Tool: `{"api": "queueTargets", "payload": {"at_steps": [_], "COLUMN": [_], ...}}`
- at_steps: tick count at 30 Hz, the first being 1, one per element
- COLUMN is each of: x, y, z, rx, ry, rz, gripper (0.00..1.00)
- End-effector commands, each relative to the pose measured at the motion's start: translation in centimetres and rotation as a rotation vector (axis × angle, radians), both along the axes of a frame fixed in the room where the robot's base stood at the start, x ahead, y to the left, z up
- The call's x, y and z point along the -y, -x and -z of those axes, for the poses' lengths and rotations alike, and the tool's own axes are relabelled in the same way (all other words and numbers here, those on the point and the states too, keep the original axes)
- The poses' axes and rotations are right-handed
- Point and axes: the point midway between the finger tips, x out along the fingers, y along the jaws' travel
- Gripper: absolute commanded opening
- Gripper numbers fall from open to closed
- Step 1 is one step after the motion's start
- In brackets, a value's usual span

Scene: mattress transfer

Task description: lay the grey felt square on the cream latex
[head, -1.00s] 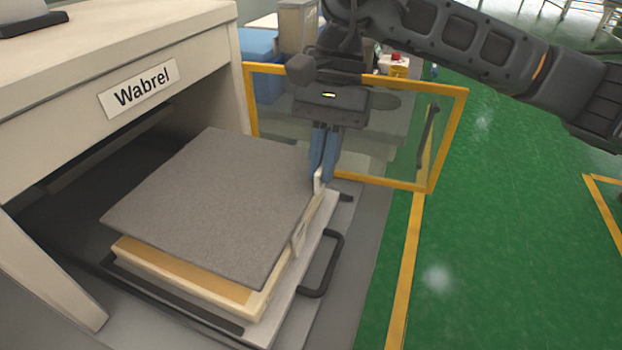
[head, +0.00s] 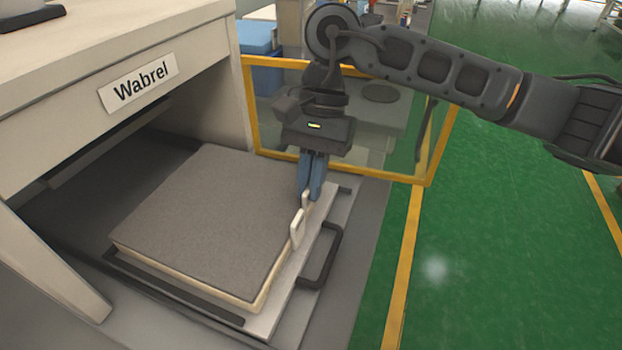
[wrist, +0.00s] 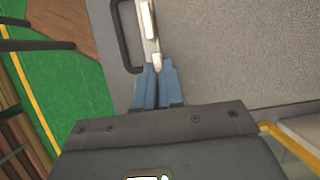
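The grey felt square (head: 205,215) lies flat on the cream latex (head: 225,294), their edges nearly lined up. Only a thin cream edge of the latex shows at the front and right. White loops (head: 296,228) stand along the felt's right edge. My gripper (head: 307,196) is at the far right corner, its blue fingers close together on the farther white loop. The wrist view shows the fingertips (wrist: 157,68) at the white piece beside the felt (wrist: 215,50); the exact contact is partly hidden.
A yellow-framed clear panel (head: 400,175) stands behind my gripper. Green floor at right is open.

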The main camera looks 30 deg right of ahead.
Motion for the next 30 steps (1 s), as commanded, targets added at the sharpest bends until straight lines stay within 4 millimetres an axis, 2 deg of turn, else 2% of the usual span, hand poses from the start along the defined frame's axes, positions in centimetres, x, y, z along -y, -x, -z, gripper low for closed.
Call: {"api": "queueTargets", "payload": {"at_steps": [1, 8, 19, 23, 30], "x": [0.0, 0.0, 0.1, 0.8, 2.4], "y": [0.0, 0.0, -0.1, -0.6, -1.8], "z": [0.0, 0.0, -0.6, -2.4, -7.1], "rx": [0.000, 0.000, 0.000, 0.003, 0.002], "ry": [0.000, 0.000, 0.000, 0.004, 0.003], "rz": [0.000, 0.000, 0.000, 0.000, 0.001], "gripper": [0.13, 0.33, 0.33, 0.33, 0.33]}}
